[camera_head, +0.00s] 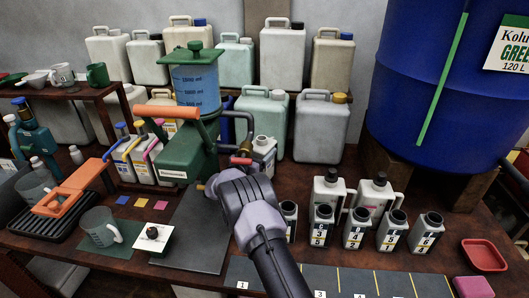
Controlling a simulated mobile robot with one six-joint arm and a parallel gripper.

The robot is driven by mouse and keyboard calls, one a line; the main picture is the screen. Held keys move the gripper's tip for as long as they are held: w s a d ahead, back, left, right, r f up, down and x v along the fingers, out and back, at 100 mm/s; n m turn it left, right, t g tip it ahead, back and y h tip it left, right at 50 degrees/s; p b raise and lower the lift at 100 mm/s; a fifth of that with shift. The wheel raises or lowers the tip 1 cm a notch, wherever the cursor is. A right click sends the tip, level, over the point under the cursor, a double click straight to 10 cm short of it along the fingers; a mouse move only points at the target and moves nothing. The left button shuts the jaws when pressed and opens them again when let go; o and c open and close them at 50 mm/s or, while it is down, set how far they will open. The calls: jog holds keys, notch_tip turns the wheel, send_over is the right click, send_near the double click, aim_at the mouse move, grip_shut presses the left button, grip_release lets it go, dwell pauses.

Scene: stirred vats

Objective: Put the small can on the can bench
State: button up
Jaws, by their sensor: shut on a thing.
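A small white can (264,148) with a dark open mouth stands upright just beyond my wrist, beside the red valve of the green dispenser. My gripper (253,172) is at this can, shut on it; my wrist hides the fingers and the can's lower part. Several similar open cans with number labels stand in a row on the right (357,230). Along the front edge runs a dark strip (385,284) with yellow lines and number tags. I cannot tell for certain whether this strip is the can bench.
The green dispenser (184,152) with a blue measuring vessel (197,88) stands left of my wrist. Large jugs (320,125) line the back, and a big blue drum (440,75) stands at right. A red tray (484,255) lies front right.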

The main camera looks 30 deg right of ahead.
notch_tip(320, 180, down, 4)
jog(key=shift+w+r+b, duration=0.1)
jog(key=shift+b, duration=0.35)
jog(key=o, duration=2)
jog(key=p+v, duration=0.3)
jog(key=v, duration=0.4)
jog(key=shift+s+a, duration=0.2)
jog(key=shift+s, duration=0.1)
